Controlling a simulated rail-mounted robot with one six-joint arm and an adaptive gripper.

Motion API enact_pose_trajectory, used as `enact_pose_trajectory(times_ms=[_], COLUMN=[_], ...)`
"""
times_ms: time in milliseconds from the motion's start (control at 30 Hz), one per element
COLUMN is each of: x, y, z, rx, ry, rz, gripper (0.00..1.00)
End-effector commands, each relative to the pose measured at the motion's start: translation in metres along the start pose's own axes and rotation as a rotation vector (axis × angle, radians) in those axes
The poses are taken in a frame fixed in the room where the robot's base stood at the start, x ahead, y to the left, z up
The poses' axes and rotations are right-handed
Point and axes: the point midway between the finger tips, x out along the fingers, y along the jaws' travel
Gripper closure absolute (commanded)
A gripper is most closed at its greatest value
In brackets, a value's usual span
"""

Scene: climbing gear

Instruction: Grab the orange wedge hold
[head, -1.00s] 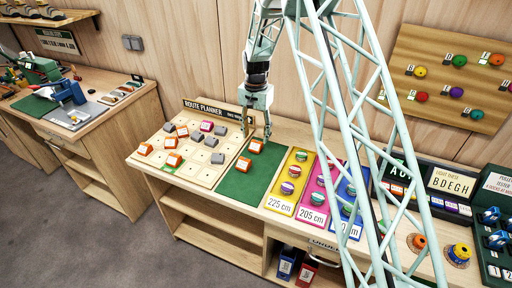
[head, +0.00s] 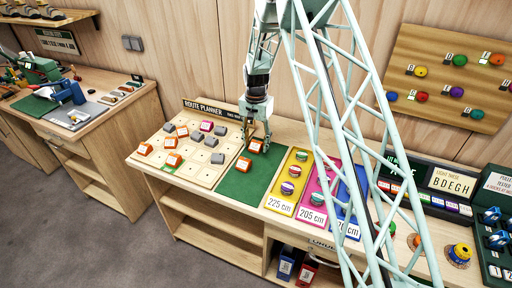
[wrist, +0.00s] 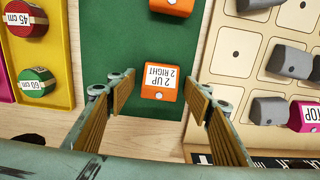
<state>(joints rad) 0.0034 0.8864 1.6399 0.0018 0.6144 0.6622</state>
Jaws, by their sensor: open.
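On the green mat (head: 225,188) lie two orange holds. The far orange hold (head: 256,146), its white label reading "2 UP 2 RIGHT", shows in the wrist view (wrist: 160,107) in the gap between my fingers. The near orange hold (head: 244,165) is partly cut off at the top of the wrist view (wrist: 173,6). My gripper (head: 257,143) is open and points down at the far hold. Its fingertips (wrist: 160,90) appear on either side of that hold with gaps. I cannot tell how far above the mat they are.
The route planner board (head: 186,176) left of the mat carries grey, orange and magenta holds. The yellow tray (head: 281,205) with several round holds is to the right, with pink and blue trays beyond. The wooden wall stands behind.

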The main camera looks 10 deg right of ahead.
Motion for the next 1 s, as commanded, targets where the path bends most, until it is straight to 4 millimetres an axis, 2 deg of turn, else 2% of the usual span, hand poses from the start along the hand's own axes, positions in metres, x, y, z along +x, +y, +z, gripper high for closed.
enact_pose_trajectory(times_ms=[200, 500, 1000], x=[-0.0001, -0.0001, -0.0052], y=[0.0000, 0.0000, -0.0002], z=[0.0000, 0.0000, -0.0003], rx=[0.000, 0.000, 0.000], ry=[0.000, 0.000, 0.001], rz=[0.000, 0.000, -0.001], gripper=[0.53, 0.80, 0.80])
